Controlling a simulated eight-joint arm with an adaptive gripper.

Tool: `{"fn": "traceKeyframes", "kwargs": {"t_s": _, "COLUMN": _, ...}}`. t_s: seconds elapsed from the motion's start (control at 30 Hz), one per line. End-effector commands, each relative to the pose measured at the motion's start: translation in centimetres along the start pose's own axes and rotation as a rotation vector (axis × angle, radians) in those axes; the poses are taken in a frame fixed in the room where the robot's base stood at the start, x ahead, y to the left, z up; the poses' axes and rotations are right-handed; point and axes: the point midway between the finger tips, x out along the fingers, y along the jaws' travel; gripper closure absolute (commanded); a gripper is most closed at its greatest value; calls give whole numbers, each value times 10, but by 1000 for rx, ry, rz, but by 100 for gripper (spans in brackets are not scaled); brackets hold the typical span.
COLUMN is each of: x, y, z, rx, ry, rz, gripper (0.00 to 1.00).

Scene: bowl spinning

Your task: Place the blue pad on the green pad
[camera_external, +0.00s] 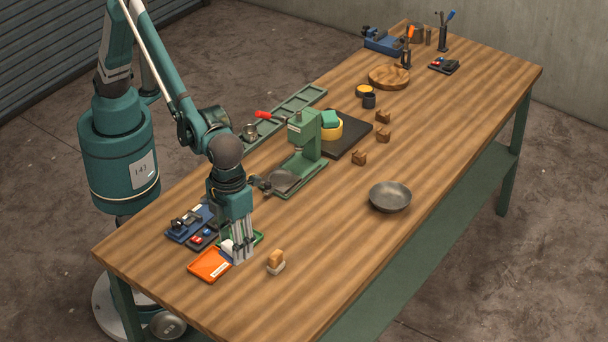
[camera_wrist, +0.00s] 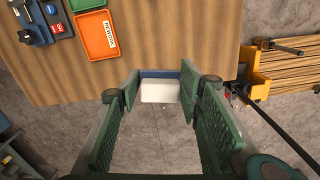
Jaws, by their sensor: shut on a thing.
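My gripper (camera_external: 241,252) points down over the near left part of the table, beside the orange tray. In the wrist view my gripper (camera_wrist: 160,92) is shut on a white block (camera_wrist: 160,93) with a blue strip along its upper edge. This may be the blue pad; its far side is hidden. The block's white part (camera_external: 227,247) seems to show beside the fingers in the external view. A green, tray-like thing (camera_external: 257,237) lies partly behind my gripper; its edge shows in the wrist view (camera_wrist: 87,4). I cannot tell whether it is the green pad.
The orange labelled tray (camera_external: 209,264) lies left of my gripper. A small tan-and-white block (camera_external: 276,261) stands to its right. A green press (camera_external: 303,150), a metal bowl (camera_external: 390,196) and a green block (camera_external: 330,118) on a yellow piece are farther off. The table's right front is clear.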

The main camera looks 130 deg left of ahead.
Motion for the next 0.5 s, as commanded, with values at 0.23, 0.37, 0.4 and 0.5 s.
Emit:
{"fn": "traceKeyframes", "kwargs": {"t_s": 0.23, "x": -44, "y": 0, "z": 0, "rx": 0, "ry": 0, "rz": 0, "gripper": 74}}
{"fn": "traceKeyframes", "kwargs": {"t_s": 0.37, "x": -54, "y": 0, "z": 11, "rx": -19, "ry": 0, "rz": 0, "gripper": 74}}
{"fn": "traceKeyframes", "kwargs": {"t_s": 0.4, "x": -54, "y": 0, "z": 17, "rx": -31, "ry": 0, "rz": 0, "gripper": 74}}
{"fn": "traceKeyframes", "kwargs": {"t_s": 0.5, "x": -54, "y": -1, "z": 35, "rx": -61, "ry": 0, "rz": 0, "gripper": 74}}
